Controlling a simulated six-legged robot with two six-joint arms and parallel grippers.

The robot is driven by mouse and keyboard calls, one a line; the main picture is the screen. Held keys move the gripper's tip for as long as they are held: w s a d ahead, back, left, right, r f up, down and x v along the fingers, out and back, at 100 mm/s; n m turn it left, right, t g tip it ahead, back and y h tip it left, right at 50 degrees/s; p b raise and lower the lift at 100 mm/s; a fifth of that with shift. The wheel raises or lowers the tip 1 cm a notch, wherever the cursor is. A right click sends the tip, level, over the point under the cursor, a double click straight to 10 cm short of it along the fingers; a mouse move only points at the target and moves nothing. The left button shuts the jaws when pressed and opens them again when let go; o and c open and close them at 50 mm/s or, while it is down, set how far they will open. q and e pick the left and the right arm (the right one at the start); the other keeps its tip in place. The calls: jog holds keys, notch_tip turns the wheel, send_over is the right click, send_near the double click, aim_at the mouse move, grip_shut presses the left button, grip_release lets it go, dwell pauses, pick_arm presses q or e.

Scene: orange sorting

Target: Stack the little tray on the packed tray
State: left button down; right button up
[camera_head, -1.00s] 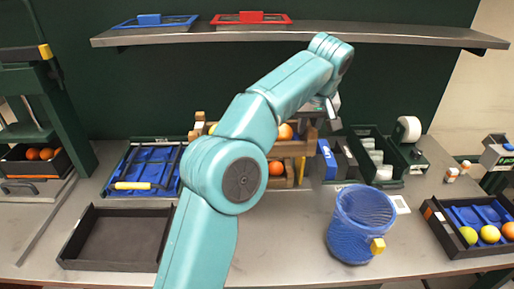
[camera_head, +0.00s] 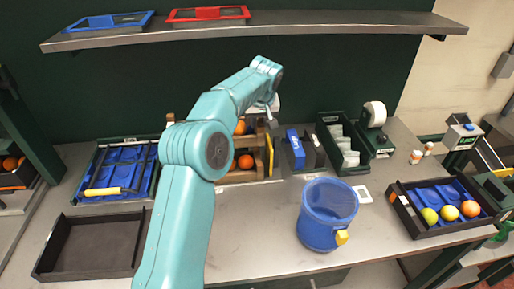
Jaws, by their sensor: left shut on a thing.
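A small wooden tray (camera_head: 252,123) with an orange in it shows behind my left arm, just above a wooden tray (camera_head: 240,176) that holds another orange. The upper one seems to be the little tray and the lower one the packed tray. My left gripper (camera_head: 271,117) is at the right end of the upper tray and is shut on it. My arm hides the left part of both trays, so I cannot tell whether they touch. My right gripper is out of view.
A blue basket (camera_head: 328,238) stands at the front. A black tray (camera_head: 426,233) with fruit lies at the right, an empty black tray (camera_head: 62,266) at the front left. A green bin (camera_head: 352,167) stands right of the wooden trays. A shelf (camera_head: 330,24) runs above.

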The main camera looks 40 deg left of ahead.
pick_arm(q)
jog(key=f, duration=0.3)
jog(key=shift+s+a+f, duration=0.1)
jog(key=shift+s+f, duration=0.15)
jog(key=f, duration=0.3)
jog(key=shift+w+f+p, duration=0.2)
jog(key=shift+f+p, duration=0.1)
jog(key=shift+f, duration=0.4)
jog(key=shift+s, duration=0.1)
jog(key=shift+f+b, duration=0.3)
jog(key=shift+f, duration=0.05)
jog(key=c, duration=1.2)
grip_release()
